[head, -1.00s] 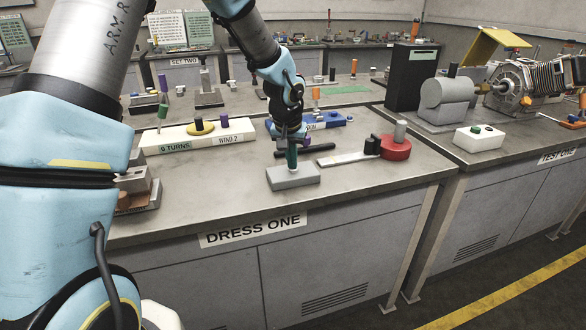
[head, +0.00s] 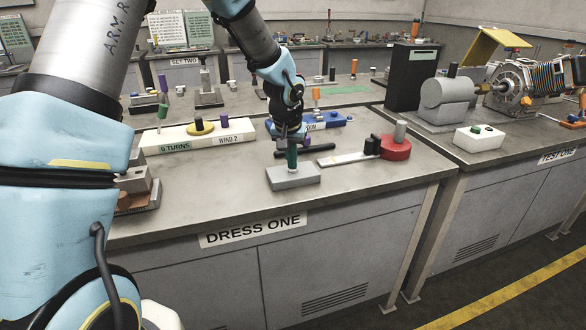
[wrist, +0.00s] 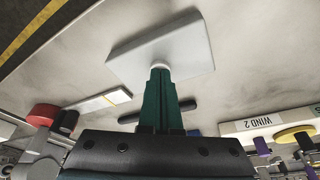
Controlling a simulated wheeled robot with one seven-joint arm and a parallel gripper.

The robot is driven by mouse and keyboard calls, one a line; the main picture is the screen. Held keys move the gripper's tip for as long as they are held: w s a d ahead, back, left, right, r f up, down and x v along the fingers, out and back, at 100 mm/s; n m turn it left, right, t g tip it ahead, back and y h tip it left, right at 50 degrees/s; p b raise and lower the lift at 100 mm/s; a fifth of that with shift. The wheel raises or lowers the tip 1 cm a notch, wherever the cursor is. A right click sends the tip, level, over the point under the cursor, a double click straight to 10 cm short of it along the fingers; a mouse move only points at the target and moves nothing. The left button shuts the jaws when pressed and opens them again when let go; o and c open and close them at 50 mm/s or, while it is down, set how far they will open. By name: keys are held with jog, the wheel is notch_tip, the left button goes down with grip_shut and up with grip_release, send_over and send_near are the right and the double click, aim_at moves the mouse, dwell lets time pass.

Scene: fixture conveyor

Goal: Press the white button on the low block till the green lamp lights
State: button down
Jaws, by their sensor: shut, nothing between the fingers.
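The low block (head: 293,178) is a pale grey slab near the front edge of the bench marked DRESS ONE. In the wrist view the block (wrist: 165,48) shows upper centre, with the white button (wrist: 160,65) just at my fingertips. My gripper (head: 292,169) points down over the block with its green fingers together and nothing between them. In the wrist view my gripper (wrist: 160,73) seems to touch the button, but how far the button is pressed cannot be told. The button is hidden in the head view. I see no lit green lamp on the block.
A red round piece (head: 395,148) with a grey post stands right of the block, beside a flat pale strip (head: 345,157). A dark rod (head: 318,148) lies behind. A white WIND 2 block (head: 235,135) stands back left.

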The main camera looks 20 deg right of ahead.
jog(key=shift+r+p, duration=2.15)
jog(key=shift+r, duration=0.95)
jog(key=shift+f, duration=0.1)
jog(key=b+v, duration=0.2)
jog(key=v, duration=0.9)
jog(key=a+f+n+y, duration=0.15)
jog(key=a+f, duration=0.25)
jog(key=a, duration=1.3)
jog(key=s+a+f+n, duration=0.2)
jog(key=s+a, duration=0.2)
jog(key=a, duration=0.4)
jog(key=s+a+f+n+g, duration=0.1)
jog(key=s+a+f+n, duration=0.1)
jog(key=a, duration=0.7)
jog(key=shift+s+a+f+n, duration=0.25)
jog(key=shift+s+n, duration=0.2)
jog(key=shift+s, duration=0.75)
jog(key=shift+y, duration=0.25)
